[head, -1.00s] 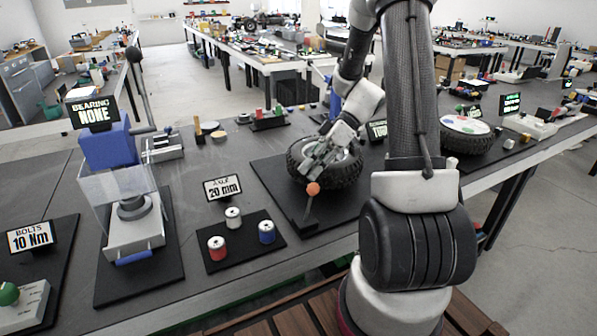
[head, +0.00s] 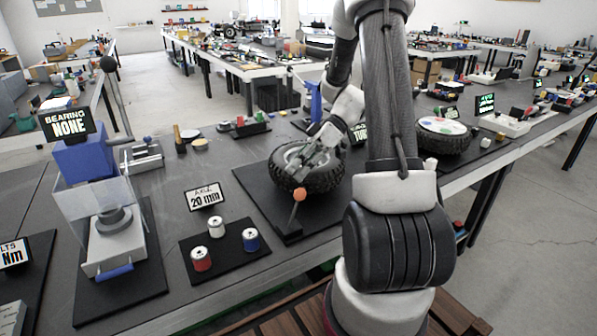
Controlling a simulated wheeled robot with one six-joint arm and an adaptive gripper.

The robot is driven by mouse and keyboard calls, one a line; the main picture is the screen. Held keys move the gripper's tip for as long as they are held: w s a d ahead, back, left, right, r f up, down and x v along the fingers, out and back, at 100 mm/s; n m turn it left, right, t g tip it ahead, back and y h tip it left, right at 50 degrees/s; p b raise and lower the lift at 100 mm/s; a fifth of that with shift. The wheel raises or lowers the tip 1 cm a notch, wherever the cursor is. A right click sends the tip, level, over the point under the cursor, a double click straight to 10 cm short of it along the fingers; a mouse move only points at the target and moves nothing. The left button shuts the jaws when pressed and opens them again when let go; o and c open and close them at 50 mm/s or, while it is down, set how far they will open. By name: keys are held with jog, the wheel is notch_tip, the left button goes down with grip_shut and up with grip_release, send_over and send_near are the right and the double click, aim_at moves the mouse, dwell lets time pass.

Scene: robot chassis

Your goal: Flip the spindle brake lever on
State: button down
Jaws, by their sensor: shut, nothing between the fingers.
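The brake lever is a short stick with an orange knob (head: 300,194), standing on the front of a dark mat (head: 262,195) beside a black-tyred wheel (head: 325,181). The lever looks near upright, its knob leaning slightly right. My gripper (head: 305,173) is shut and empty, over the wheel's hub, just behind and above the knob in the picture. Whether it touches the wheel or the knob I cannot tell. The gripper and wrist hide part of the hub. A sign (head: 358,134) behind the wheel is partly hidden by my arm.
To the left stand a mat with spools (head: 217,227), a "20 mm" sign (head: 205,197) and a bearing press (head: 112,235) with a tall lever. Another wheel (head: 443,134) with coloured patches lies right of my arm. The mat left of the orange knob is clear.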

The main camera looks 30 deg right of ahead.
jog(key=w+d+r, duration=0.3)
jog(key=d+r, duration=0.3)
jog(key=r, duration=0.3)
jog(key=shift+w+r, duration=0.15)
jog(key=shift+w, duration=0.15)
dwell(0.5)
